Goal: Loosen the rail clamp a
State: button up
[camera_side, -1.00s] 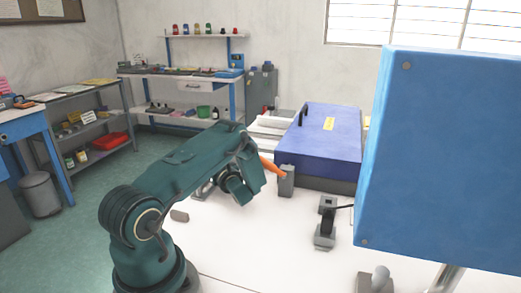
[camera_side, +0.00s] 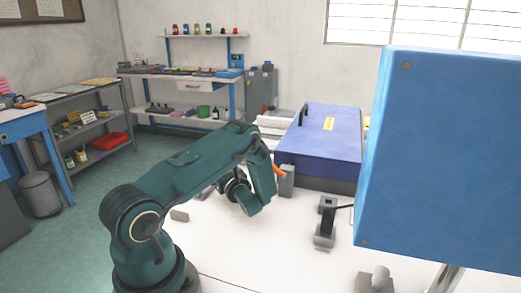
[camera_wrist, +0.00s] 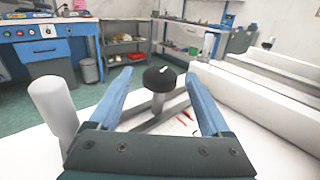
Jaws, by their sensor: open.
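My gripper (camera_wrist: 159,78) shows in the wrist view as two blue fingers spread wide, with nothing held between them. A black round knob (camera_wrist: 160,78) on a short grey stem stands between and just beyond the fingers, apart from both. It looks like the clamp knob, but I cannot tell for sure that it belongs to rail clamp a. Grey bars (camera_wrist: 158,123) lie at the foot of the stem. In the side view my wrist hangs over the white table (camera_side: 270,255), and my fingers and the knob are hidden behind it.
A white cylinder (camera_wrist: 53,110) stands close to my left finger. Long white blocks (camera_wrist: 255,105) lie to the right. In the side view, a grey post with an orange handle (camera_side: 280,172), a blue-topped box (camera_side: 320,140) and a small dark fixture (camera_side: 325,222) stand near my arm.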

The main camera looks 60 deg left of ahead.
jog(key=shift+d, duration=0.25)
jog(key=d, duration=0.3)
jog(key=shift+w, duration=0.2)
jog(key=shift+s+a, duration=0.15)
jog(key=shift+a, duration=1.15)
jog(key=shift+s+a, duration=0.1)
jog(key=shift+a, duration=1.15)
grip_shut()
jog(key=shift+g, duration=0.3)
